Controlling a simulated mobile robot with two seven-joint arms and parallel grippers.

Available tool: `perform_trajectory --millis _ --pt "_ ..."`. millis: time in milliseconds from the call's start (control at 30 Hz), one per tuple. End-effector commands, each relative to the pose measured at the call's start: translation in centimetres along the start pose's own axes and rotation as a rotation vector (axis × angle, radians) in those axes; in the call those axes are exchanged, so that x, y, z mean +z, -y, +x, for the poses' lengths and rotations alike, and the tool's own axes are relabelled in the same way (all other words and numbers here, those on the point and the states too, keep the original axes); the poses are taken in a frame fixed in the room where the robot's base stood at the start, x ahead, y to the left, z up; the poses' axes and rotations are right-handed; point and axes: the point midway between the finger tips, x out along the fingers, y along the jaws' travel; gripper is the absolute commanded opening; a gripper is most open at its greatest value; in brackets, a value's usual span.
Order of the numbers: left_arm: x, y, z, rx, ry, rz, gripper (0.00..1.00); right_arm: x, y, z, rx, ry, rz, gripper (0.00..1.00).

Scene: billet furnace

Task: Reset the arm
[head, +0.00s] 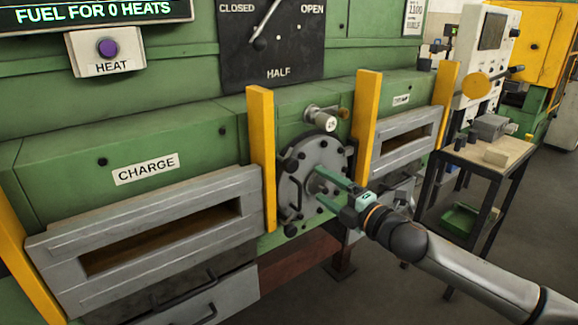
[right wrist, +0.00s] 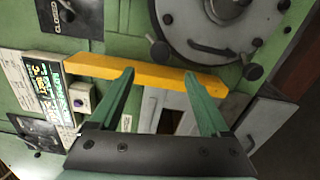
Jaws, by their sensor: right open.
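My right arm (head: 470,280) reaches in from the lower right in the head view. Its gripper (head: 321,185) has green fingers, spread apart with nothing between them. It is in front of the round grey flanged plate (head: 299,165) on the green furnace; I cannot tell whether it touches the plate. In the right wrist view the open gripper (right wrist: 160,74) overlaps a yellow post (right wrist: 150,72), and the round plate (right wrist: 215,28) shows above it. My left gripper is in neither view.
Yellow posts (head: 262,150) stand on both sides of the round plate. The CHARGE door (head: 150,210) has a dark slot. A small table (head: 485,150) with a block and small parts stands at the right. Open floor (head: 390,290) lies below the arm.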

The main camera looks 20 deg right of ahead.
Motion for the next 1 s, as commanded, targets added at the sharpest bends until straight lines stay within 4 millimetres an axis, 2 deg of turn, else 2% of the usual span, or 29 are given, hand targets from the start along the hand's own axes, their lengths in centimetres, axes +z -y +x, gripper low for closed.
perform_trajectory --millis 67,167,267,467,667,800,900,1000 --pt "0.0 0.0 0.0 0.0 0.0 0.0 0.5 -0.1 0.1 0.0 -0.002 -0.001 0.005 0.8" --pt "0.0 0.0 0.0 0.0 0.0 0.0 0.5 -1.1 1.6 -0.1 -0.019 -0.009 0.057 0.8" --pt "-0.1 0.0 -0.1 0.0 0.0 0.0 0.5 -3.3 4.9 -0.5 -0.061 -0.02 0.187 0.8" --pt "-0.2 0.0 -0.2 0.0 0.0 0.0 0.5 -9.5 14.2 -3.7 -0.195 0.011 0.603 0.8" --pt "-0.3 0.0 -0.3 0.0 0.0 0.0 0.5 -14.7 22.9 -9.7 -0.334 0.145 1.029 0.8" --pt "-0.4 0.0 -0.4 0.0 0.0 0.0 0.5 -17.8 28.2 -15.3 -0.423 0.302 1.306 0.8" --pt "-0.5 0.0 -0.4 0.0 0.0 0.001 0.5 -19.6 31.3 -19.5 -0.472 0.428 1.47 0.8" --pt "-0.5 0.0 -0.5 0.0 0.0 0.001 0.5 -20.9 33.4 -23.1 -0.504 0.54 1.586 0.8"
